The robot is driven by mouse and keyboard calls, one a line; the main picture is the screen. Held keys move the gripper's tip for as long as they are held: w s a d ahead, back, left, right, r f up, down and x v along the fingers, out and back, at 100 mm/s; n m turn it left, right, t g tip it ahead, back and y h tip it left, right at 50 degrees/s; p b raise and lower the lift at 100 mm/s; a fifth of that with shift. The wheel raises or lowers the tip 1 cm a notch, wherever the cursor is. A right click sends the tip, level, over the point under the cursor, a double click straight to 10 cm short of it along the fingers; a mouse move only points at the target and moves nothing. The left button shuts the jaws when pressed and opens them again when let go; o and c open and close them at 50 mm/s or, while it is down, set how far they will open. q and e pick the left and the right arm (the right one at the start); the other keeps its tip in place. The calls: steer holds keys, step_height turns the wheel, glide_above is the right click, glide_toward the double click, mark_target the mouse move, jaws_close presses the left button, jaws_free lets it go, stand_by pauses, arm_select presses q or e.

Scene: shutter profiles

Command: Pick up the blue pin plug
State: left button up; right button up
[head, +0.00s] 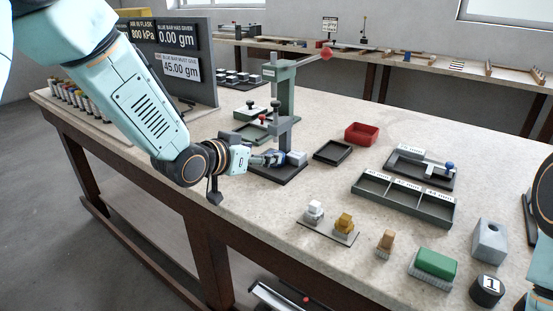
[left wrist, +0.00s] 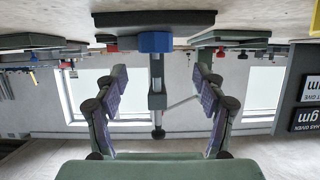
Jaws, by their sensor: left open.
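A blue many-sided piece (left wrist: 155,42), which looks like the blue pin plug, shows in the left wrist view, where the scene appears upside down. It stands by a dark base plate, with a grey post (left wrist: 157,75) in line with it. My left gripper (left wrist: 157,88) is open, its two padded fingers on either side of the piece in the picture. I see no contact. In the head view my left gripper (head: 268,159) is low over the press base (head: 278,175), with a bit of blue (head: 281,157) at its tip. The gripper hides part of it.
The grey press (head: 284,92) with a red-knobbed lever rises just behind. A grey block (head: 297,158) sits right of the gripper. A black tray (head: 332,152), a red bin (head: 361,133) and a divided tray (head: 404,195) lie further right. Bare tabletop shows in front.

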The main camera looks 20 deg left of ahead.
mark_target(275, 152)
arm_select(q)
steer(key=x, duration=0.3)
steer(key=shift+w+d+f+b, duration=0.1)
steer(key=shift+d+b, duration=0.25)
steer(key=shift+d, duration=0.1)
steer(key=shift+w+d+f, duration=0.1)
steer(key=shift+w+f, duration=0.05)
steer(key=shift+w, duration=0.6)
steer(key=shift+c, duration=0.4)
steer(key=shift+s, duration=0.2)
steer(key=c, duration=1.3)
